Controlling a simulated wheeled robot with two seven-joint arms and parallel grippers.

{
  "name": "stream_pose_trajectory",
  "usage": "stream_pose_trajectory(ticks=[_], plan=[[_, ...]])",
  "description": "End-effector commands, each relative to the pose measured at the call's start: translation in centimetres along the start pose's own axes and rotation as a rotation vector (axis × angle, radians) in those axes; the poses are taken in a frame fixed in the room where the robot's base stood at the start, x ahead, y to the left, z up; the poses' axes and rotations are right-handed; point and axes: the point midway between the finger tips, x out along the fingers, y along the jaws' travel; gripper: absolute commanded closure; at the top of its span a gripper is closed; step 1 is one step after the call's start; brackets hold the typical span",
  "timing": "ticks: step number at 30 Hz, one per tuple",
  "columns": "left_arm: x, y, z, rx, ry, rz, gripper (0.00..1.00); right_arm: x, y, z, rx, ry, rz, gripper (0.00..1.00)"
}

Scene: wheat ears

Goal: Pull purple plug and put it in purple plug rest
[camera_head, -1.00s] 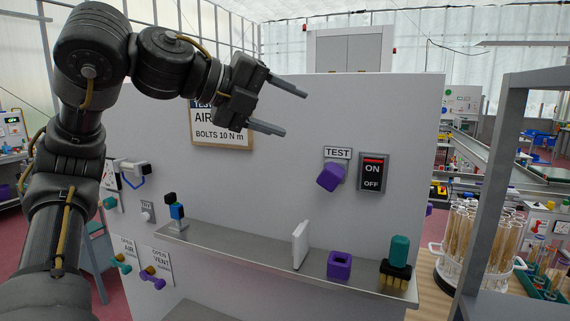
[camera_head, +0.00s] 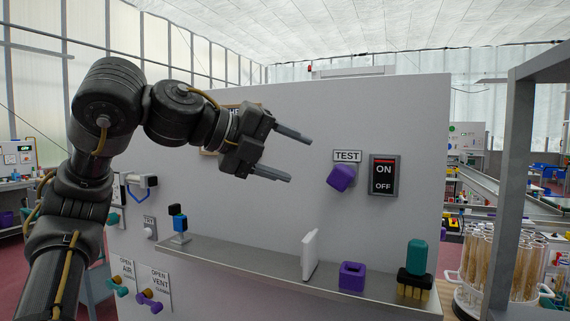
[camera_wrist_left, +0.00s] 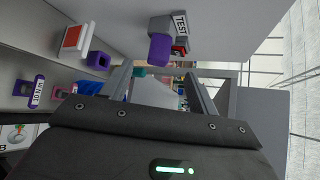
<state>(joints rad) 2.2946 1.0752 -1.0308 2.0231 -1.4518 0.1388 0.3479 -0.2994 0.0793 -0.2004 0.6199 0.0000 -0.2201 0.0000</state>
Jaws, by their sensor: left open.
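The purple plug (camera_head: 340,178) sits in a grey socket under the TEST sign on the white panel. It also shows in the left wrist view (camera_wrist_left: 159,49), beyond my fingers. The purple plug rest (camera_head: 351,277), a block with a square opening on top, stands empty on the grey shelf below; in the left wrist view it is at the upper left (camera_wrist_left: 98,61). My left gripper (camera_head: 292,157) is open and empty, to the left of the plug and apart from it, with its fingers pointing right. My right gripper is not in view.
An ON/OFF switch (camera_head: 383,175) is right of the plug. A grey frame post (camera_head: 511,170) stands at right.

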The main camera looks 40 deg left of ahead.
Motion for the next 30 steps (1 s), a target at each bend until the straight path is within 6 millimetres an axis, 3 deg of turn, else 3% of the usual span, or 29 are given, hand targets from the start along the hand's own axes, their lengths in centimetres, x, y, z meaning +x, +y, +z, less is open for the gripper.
stream_pose_trajectory(ticks=[5, 18, 24, 30], plan=[[1.5, -0.1, 0.1, 0.000, 0.002, 0.004, 0.40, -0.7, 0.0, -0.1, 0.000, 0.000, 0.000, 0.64], [8.8, -0.2, 0.1, -0.001, 0.001, 0.004, 0.40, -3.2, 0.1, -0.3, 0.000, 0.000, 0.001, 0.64], [10.4, -0.1, 0.1, 0.000, 0.000, 0.000, 0.40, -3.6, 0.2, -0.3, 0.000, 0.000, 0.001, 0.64], [10.7, 0.0, 0.0, 0.000, 0.000, 0.001, 0.40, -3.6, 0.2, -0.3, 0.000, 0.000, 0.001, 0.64]])
